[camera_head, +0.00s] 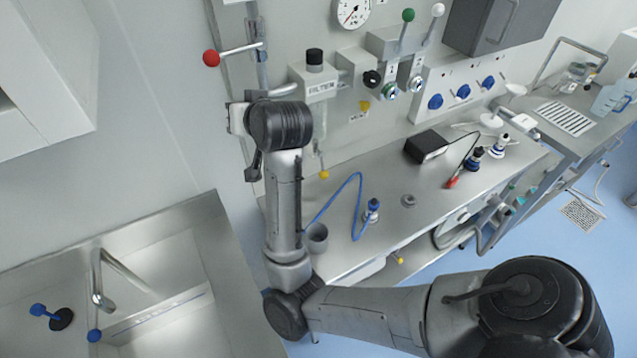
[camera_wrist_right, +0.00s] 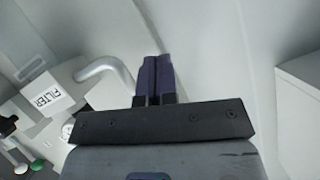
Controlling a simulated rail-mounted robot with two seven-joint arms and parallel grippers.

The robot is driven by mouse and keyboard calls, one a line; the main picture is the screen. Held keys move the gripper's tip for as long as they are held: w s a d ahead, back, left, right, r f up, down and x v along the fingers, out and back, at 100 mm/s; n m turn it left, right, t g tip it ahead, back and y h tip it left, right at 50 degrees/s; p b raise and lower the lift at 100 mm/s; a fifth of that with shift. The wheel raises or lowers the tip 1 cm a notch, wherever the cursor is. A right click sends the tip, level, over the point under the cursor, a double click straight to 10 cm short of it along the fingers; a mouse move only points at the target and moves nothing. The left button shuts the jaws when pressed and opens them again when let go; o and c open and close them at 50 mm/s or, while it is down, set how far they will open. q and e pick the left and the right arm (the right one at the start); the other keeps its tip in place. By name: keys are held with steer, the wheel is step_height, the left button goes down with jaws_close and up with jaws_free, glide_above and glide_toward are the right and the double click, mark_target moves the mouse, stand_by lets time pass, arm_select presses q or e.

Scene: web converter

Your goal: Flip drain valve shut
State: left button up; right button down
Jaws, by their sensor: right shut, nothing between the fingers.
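A small lever with a yellow tip (camera_head: 324,174) hangs below the filter housing (camera_head: 318,82) on the back wall. It may be the drain valve, but no label shows this. The filter housing also shows in the right wrist view (camera_wrist_right: 50,98), with a pale pipe elbow (camera_wrist_right: 105,70) leading from it. My right gripper (camera_wrist_right: 155,75) is shut and empty, its dark fingers pointing at the grey wall just beside the elbow. I cannot tell if they touch it. In the head view my right wrist hides the fingertips. My left gripper is not in view.
A red-knobbed lever (camera_head: 211,58) sticks out above my right wrist. Green (camera_head: 408,15) and white (camera_head: 438,10) knobbed levers stand to the right. The steel bench (camera_head: 400,225) holds a blue hose (camera_head: 355,195) and a black box (camera_head: 426,146). A sink (camera_head: 150,300) lies lower left.

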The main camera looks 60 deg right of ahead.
arm_select(q)
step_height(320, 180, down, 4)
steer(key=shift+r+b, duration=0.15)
steer(key=shift+b, duration=0.95)
arm_select(e)
steer(key=s+d+f+m+g, duration=0.2)
steer(key=d+f+m+g, duration=0.2)
steer(key=f+m+g, duration=0.3)
steer(key=s+d+f+m+g, duration=0.3)
steer(key=f+m+g, duration=0.5)
steer(key=f+m, duration=0.4)
steer(key=d+m, duration=0.1)
steer(key=m, duration=0.4)
steer(key=shift+d+f+m+h, duration=0.2)
steer(key=shift+d+m+h, duration=0.1)
steer(key=shift+h, duration=0.1)
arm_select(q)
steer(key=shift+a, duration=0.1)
